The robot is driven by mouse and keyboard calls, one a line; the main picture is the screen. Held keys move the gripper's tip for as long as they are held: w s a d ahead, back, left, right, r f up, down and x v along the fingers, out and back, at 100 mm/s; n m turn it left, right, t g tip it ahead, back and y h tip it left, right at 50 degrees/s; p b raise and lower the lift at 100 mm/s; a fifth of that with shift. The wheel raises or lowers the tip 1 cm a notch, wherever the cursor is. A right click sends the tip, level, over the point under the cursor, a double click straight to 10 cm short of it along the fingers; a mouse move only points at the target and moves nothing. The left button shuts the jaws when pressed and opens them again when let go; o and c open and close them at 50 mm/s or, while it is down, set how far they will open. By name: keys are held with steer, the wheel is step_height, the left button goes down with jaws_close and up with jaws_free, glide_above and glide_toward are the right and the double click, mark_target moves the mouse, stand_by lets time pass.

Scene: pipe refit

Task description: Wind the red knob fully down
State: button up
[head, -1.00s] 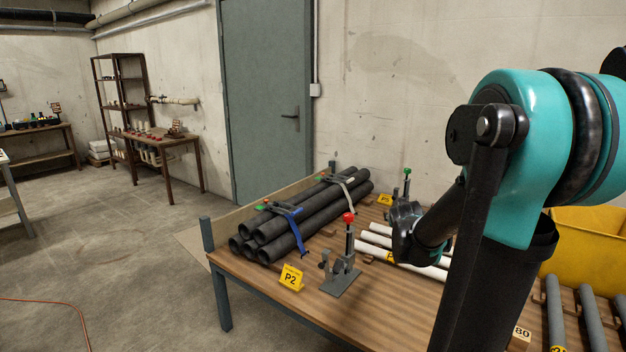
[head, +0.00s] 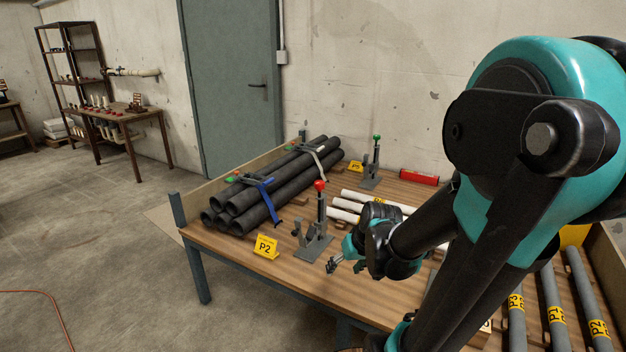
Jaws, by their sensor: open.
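The red knob (head: 319,185) tops the upright screw of a grey clamp stand (head: 313,247) on the wooden table. The stand is just right of the yellow P2 sign (head: 265,246). A stretch of bare screw shows below the knob. My gripper (head: 334,267) is open, to the right of the stand's base and nearer the camera, well below the knob's height. It appears empty and does not touch the knob.
Black pipes (head: 262,190) strapped in a bundle lie left of the stand. White pipes (head: 350,207) lie behind my arm. A green-knobbed stand (head: 374,160) and a red cylinder (head: 419,176) are farther back. Grey pipes (head: 554,300) lie at right.

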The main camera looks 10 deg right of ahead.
steer(key=w+a+r+n+t+y, duration=0.1)
steer(key=w+a+r+n+y, duration=0.15)
steer(key=w, duration=0.75)
steer(key=n+t+y, duration=0.5)
steer(key=t+y, duration=0.3)
glide_toward(319, 185)
steer(key=shift+h, duration=0.25)
steer(key=x, duration=0.7)
steer(key=w+d+x, duration=0.1)
steer(key=x, duration=0.3)
steer(key=shift+w+f, duration=0.25)
steer(key=shift+f, duration=0.15)
steer(key=shift+c, duration=0.5)
steer(key=c, duration=1.1)
steer(key=shift+n+g+y, duration=1.45)
steer(key=shift+g+y, duration=0.15)
steer(key=shift+g, duration=0.5)
steer(key=shift+a, duration=0.1)
